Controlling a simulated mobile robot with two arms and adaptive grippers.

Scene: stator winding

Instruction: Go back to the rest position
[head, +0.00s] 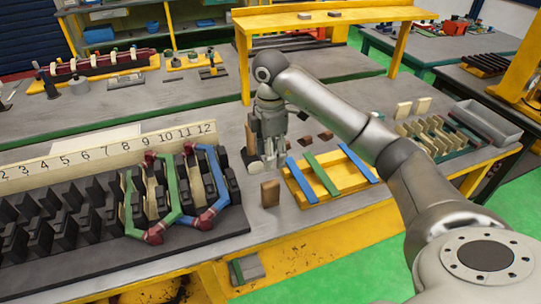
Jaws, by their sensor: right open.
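My right arm comes in from the right of the head view and bends down over the workbench. My right gripper (272,158) points down at the grey bench top, between the numbered rack and the yellow slatted tray. Its fingers are apart, beside or around small wooden pieces; whether they touch one I cannot tell. My left gripper is not in view. The black slotted stator rack (60,262) lies at the left, with a number strip (110,150) behind it. A green coil (130,205) and a blue coil (222,175) with dark red ends sit in its slots near 9 to 12.
A yellow tray (325,192) with blue and green strips lies right of the gripper. A wooden block (270,193) stands in front of it. A yellow shelf (330,17) rises behind the arm. Wooden combs (430,133) and a grey bin (486,122) are at the right.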

